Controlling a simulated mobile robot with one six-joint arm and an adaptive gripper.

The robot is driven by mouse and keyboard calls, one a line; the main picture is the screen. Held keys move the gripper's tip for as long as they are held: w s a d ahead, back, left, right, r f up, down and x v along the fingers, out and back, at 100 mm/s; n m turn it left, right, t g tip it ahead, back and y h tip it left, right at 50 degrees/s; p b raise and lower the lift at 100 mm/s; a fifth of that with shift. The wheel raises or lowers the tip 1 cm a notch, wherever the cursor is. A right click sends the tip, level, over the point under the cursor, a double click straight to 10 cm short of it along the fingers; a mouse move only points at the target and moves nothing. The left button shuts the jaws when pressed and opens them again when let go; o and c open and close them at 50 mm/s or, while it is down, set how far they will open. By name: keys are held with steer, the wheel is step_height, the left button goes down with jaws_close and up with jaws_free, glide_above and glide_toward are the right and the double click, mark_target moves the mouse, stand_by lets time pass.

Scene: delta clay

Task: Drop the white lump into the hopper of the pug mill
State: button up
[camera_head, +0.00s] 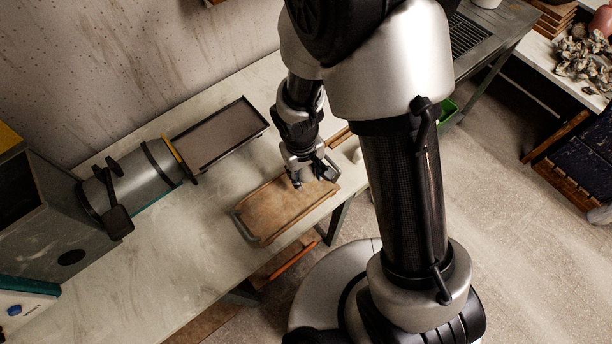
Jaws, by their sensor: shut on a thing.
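A small pale thing (357,155) lies beside the tray's right end, partly behind my arm. The pug mill (143,177) stands at the left, with a grey steel barrel. Its grey box-shaped hopper (48,222) is at the far left, with a dark opening partly cut off by the picture edge.
A dark flat outlet tray (218,136) extends from the barrel towards my gripper. The pale table (180,262) is bare in front of the mill. A teal and white box with a blue button (14,310) is at the lower left. Shelves with shells (583,58) stand far right.

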mark_target(306, 173)
step_height(306, 173, up, 14)
steer(key=p, duration=0.3)
steer(key=shift+p, duration=0.4)
steer(key=shift+r, duration=0.15)
